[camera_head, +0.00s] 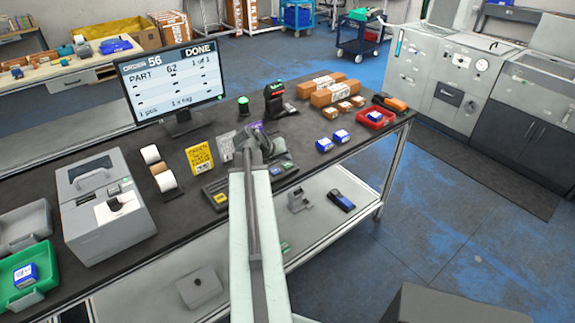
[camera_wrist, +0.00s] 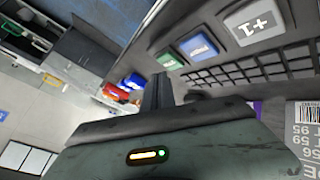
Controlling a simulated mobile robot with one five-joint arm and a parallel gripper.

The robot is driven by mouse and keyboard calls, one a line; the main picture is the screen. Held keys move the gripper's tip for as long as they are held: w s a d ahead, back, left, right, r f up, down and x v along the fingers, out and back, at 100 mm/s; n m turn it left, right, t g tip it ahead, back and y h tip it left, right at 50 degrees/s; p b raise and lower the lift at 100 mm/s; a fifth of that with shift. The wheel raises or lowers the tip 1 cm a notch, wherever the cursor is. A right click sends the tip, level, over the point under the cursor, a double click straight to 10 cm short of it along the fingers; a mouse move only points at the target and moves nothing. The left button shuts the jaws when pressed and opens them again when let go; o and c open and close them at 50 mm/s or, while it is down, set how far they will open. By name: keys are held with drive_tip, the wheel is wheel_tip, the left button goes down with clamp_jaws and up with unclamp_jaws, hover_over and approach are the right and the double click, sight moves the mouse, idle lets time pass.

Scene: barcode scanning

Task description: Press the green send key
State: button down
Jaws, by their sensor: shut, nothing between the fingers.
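The green send key (camera_wrist: 168,60) shows in the wrist view at the end of a row of large keys. Beside it are a blue key (camera_wrist: 198,46) and a pale +1 key (camera_wrist: 250,18). My gripper (camera_wrist: 159,78) is shut and empty, its dark fingertips close to the green key in the picture. I cannot tell the gap in depth. In the head view my gripper (camera_head: 260,142) is over the dark bench by the keypad (camera_head: 281,172), and my arm hides part of the keypad. The monitor (camera_head: 172,83) reads order 56, DONE, part 62.
A black scanner (camera_head: 275,98) and a green-lit device (camera_head: 243,105) stand behind. Blue boxes (camera_head: 324,145), brown cartons (camera_head: 336,93) and a red tray (camera_head: 375,119) lie to the right.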

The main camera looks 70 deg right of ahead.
sight(285, 166)
drive_tip(key=shift+f+b, duration=0.4)
drive_tip(key=shift+f+b, duration=0.45)
idle(0.6)
drive_tip(key=shift+r, duration=0.1)
drive_tip(key=shift+r+p, duration=0.8)
drive_tip(key=shift+p, duration=0.1)
wheel_tip(285, 166, up, 5)
drive_tip(key=p, duration=0.5)
drive_tip(key=shift+r, duration=0.1)
